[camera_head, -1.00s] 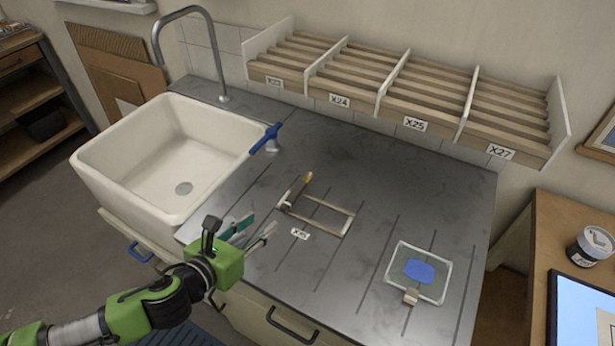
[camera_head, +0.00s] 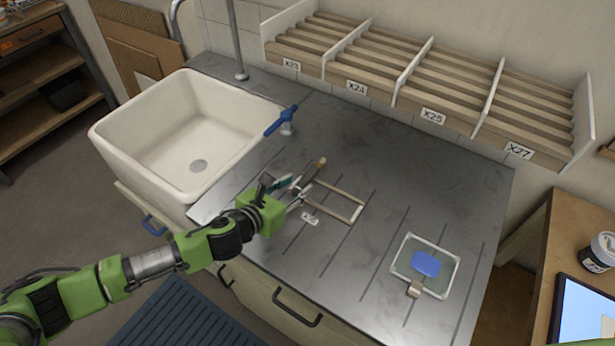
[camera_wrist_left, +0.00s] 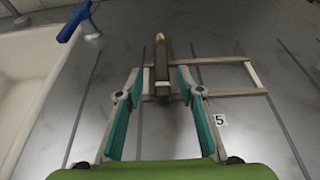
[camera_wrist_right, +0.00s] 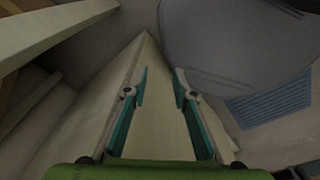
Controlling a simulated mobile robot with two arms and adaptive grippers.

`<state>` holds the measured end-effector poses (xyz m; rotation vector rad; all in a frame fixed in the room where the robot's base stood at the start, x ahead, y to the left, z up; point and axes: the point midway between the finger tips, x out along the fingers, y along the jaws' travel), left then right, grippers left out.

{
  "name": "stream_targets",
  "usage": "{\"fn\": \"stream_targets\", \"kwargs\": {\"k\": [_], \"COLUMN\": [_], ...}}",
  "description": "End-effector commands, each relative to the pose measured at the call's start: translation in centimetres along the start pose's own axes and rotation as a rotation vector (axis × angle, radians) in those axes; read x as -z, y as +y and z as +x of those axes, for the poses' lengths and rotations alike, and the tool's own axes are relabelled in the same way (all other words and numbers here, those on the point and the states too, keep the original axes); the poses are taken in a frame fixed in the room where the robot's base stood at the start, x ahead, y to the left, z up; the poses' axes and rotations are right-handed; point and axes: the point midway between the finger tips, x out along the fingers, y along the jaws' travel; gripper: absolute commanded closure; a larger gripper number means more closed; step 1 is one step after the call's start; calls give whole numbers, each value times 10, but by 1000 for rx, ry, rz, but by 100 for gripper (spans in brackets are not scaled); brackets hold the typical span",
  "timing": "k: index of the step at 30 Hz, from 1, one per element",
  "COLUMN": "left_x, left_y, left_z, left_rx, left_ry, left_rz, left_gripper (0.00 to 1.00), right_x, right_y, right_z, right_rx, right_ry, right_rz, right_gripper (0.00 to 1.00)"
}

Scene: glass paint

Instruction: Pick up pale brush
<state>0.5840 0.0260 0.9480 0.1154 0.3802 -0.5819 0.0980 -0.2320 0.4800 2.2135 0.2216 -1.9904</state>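The pale brush (camera_head: 315,170) rests on a light wooden frame (camera_head: 341,187) on the dark worktop. In the left wrist view the brush (camera_wrist_left: 161,62) points away from me, its near end between the fingertips of my left gripper (camera_wrist_left: 161,82). The fingers stand apart on either side of it, with a gap visible. In the head view my left gripper (camera_head: 292,190) is at the frame's left side and partly covers the brush. My right gripper (camera_wrist_right: 161,82) is open and empty; it shows only in its own wrist view, away from the worktop objects.
A white sink (camera_head: 133,143) with a blue-handled tap (camera_head: 282,121) lies left. A glass pane with blue paint (camera_head: 425,264) and a clip lies right. A slotted rack (camera_head: 430,95) stands along the back wall.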

Motion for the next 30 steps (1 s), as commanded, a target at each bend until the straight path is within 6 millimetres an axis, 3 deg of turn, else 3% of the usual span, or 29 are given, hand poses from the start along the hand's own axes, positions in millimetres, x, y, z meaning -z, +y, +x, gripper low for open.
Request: {"fn": "stream_targets", "kwargs": {"k": [9, 19, 23, 30], "left_x": [-4, -3, -3, -3], "left_y": [-2, -2, -2, -2], "left_z": [36, 41, 41, 40], "left_rx": [0, -1, -1, 0], "left_ry": [-1, 0, 0, -1], "left_rz": [-1, 0, 0, 0], "left_gripper": [65, 65, 99, 100], "right_x": [-5, -11, -11, -10], "right_y": [1, 3, 3, 2], "right_z": [-10, -10, -10, -10], "right_rx": [-1, -3, -3, -3], "right_ry": [-8, -16, -16, -16], "right_rz": [1, 0, 0, 1], "right_gripper": [75, 75, 75, 75]}}
